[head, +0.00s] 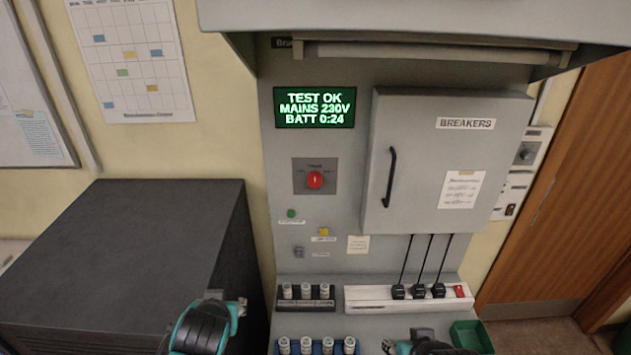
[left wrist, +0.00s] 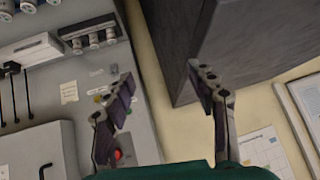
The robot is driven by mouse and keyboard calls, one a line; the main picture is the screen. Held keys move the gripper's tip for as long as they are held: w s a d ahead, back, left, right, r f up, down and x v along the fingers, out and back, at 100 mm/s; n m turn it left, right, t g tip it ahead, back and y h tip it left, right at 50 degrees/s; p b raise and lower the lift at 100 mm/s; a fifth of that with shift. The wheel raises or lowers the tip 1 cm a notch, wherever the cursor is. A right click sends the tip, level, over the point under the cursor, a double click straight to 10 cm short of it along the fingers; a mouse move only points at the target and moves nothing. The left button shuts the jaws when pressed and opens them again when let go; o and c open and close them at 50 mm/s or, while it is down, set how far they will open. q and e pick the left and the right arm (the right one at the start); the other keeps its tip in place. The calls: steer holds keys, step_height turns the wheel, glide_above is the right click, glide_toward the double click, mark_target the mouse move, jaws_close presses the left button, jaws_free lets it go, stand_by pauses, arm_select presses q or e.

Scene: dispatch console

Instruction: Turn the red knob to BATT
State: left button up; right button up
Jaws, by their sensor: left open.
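The red knob (head: 314,180) sits on a dark grey square plate on the grey console, below the green-lit screen (head: 314,107). A pale mark shows on the knob near its top; the labels around it are too small to read. My left gripper (head: 238,307) is low and left of the knob, in front of the dark cabinet, apart from the console. In the left wrist view its two fingers (left wrist: 160,78) are spread with nothing between them. The knob (left wrist: 118,155) shows there partly hidden by one finger. My right gripper (head: 425,345) is at the bottom edge, its fingers unclear.
The screen reads TEST OK, MAINS 230V, BATT 0:24. Right of the knob, the breaker box (head: 405,110) with a black handle (head: 390,177) juts out. Below are a green button (head: 291,213), a yellow button (head: 323,231) and several black plugs. A dark cabinet (head: 120,240) stands left.

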arm_select(q)
steer(key=w+d+r+t+y, duration=0.15)
steer(key=w+r, duration=0.25)
steer(key=w, duration=0.4)
steer(key=m+t+h, duration=0.2)
steer(key=t+h, duration=0.1)
steer(key=t, duration=0.5)
glide_toward(315, 183)
steer(key=w, duration=0.8)
steer(key=shift+w+a+r+p, duration=0.1)
steer(key=shift+w+p, duration=0.2)
steer(key=c, duration=1.2)
